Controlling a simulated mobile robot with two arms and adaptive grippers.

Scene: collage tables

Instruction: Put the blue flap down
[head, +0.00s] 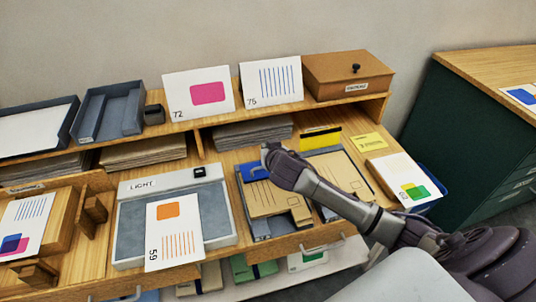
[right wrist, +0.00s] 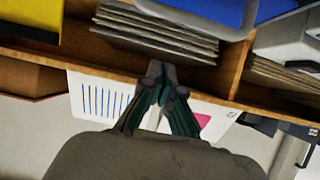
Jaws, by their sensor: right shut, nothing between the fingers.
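The blue flap (head: 251,174) is at the back end of a tray holding a tan folder (head: 270,200), in the head view. My right gripper (head: 268,152) is at the flap's upper right and hides part of it; I cannot tell whether they touch or how far the flap is tilted. In the right wrist view a blue panel with a grey rim (right wrist: 205,9) shows at the top, beyond the shut, empty fingers of my right gripper (right wrist: 159,74). My left gripper is out of view.
A yellow flap (head: 320,140) stands behind the folder to the right. A light box (head: 128,222) with card 59 (head: 174,256) lies left.

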